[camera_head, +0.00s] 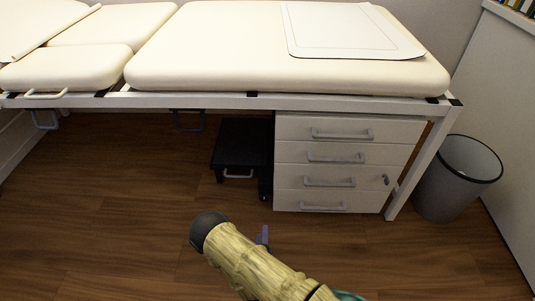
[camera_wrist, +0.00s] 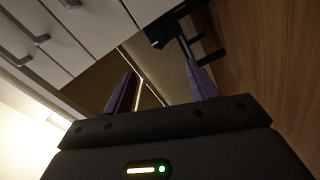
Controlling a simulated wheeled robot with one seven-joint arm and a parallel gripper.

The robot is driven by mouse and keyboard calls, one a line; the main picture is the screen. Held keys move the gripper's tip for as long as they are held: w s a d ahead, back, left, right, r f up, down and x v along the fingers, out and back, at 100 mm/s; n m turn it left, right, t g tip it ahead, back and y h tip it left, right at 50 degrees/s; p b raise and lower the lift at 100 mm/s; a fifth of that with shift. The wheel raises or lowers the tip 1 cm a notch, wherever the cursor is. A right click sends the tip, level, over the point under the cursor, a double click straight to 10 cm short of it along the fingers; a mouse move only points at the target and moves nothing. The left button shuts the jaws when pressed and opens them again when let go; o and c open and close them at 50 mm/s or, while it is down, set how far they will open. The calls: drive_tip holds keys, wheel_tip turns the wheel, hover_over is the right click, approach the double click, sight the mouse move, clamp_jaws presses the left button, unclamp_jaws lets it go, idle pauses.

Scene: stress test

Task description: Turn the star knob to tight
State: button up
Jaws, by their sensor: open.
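I cannot make out a star knob for certain in either view. A small dark part (camera_head: 265,190) stands at the lower left edge of the drawer cabinet, too small to identify. My gripper (camera_wrist: 160,72) shows two purple fingers spread apart, with nothing between them. In the head view only a purple finger of my gripper (camera_head: 263,236) shows beyond my tan-sleeved arm, which hides the rest. It is above the floor, in front of the cabinet and apart from it.
A cream padded couch (camera_head: 240,60) on a white frame spans the back. Beneath it are a white drawer cabinet (camera_head: 345,146) with several handles and a black step stool (camera_head: 240,148). A grey bin (camera_head: 455,185) stands at right. The wooden floor (camera_head: 110,200) at left is clear.

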drive_tip(key=w+d+r+m+g+p, duration=0.1)
drive_tip(key=w+r+m+g+p, duration=0.2)
drive_tip(key=r+p, duration=0.7)
drive_tip(key=w+d+r+m+g+h+p, duration=0.1)
drive_tip(key=w+r+m+g+p, duration=0.3)
drive_tip(key=r+p, duration=0.6)
wheel_tip(320, 180, up, 10)
drive_tip(key=shift+w+f+m, duration=0.15)
drive_tip(key=shift+w+m, duration=0.55)
drive_tip(key=shift+w, duration=0.3)
drive_tip(key=shift+d, duration=0.15)
